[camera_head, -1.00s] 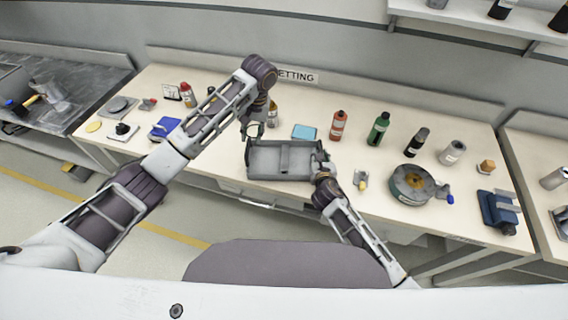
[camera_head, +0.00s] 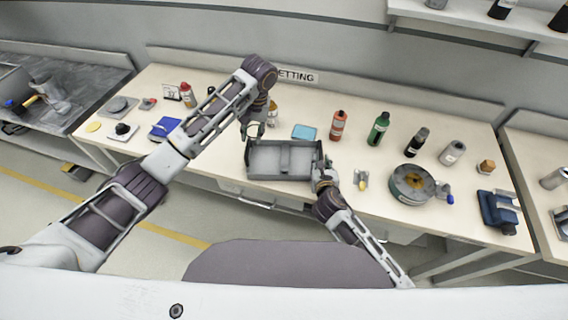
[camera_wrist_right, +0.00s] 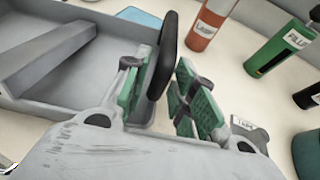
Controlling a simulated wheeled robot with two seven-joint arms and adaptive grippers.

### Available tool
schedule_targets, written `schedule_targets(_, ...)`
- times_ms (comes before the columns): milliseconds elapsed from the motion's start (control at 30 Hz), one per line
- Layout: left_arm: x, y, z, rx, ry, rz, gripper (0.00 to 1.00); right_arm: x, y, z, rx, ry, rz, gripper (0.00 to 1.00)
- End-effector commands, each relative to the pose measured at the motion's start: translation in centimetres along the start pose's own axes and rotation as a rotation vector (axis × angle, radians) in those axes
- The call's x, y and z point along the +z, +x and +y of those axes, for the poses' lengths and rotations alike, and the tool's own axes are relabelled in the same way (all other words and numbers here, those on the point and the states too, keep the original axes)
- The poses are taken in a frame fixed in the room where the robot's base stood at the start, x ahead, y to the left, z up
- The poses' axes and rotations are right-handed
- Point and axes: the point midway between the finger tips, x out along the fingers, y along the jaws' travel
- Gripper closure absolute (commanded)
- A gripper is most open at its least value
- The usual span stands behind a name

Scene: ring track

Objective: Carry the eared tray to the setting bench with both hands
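The grey eared tray (camera_head: 284,174) rests on the setting bench (camera_head: 300,101), near its front edge; a divider bar runs across its inside. My right gripper (camera_head: 323,172) is at the tray's right end. In the right wrist view the fingers of my right gripper (camera_wrist_right: 163,98) stand apart, with the tray's dark ear (camera_wrist_right: 162,58) upright in the gap ahead, beside the tray's grey wall (camera_wrist_right: 45,112). My left gripper (camera_head: 253,130) is at the tray's left back corner. Its fingertips and the left ear are too small to make out.
On the bench, a blue pad (camera_head: 304,132), a red bottle (camera_head: 338,126) and a green bottle (camera_head: 378,129) stand behind and right of the tray. A round tin (camera_head: 411,184) and a blue vise (camera_head: 498,210) are further right. A small holder (camera_head: 361,180) sits close to my right gripper.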

Motion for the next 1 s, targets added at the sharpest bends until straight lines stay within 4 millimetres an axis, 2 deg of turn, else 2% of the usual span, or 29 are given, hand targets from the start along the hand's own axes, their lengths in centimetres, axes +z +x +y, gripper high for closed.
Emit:
schedule_targets(600,0.0,0.0,0.0,0.000,0.000,0.000,0.70,0.0,-6.7,0.0,0.000,0.000,0.000,0.73)
schedule_targets(1000,0.0,0.0,0.0,0.000,0.000,0.000,0.70,0.0,-7.6,0.0,0.000,0.001,0.000,0.73)
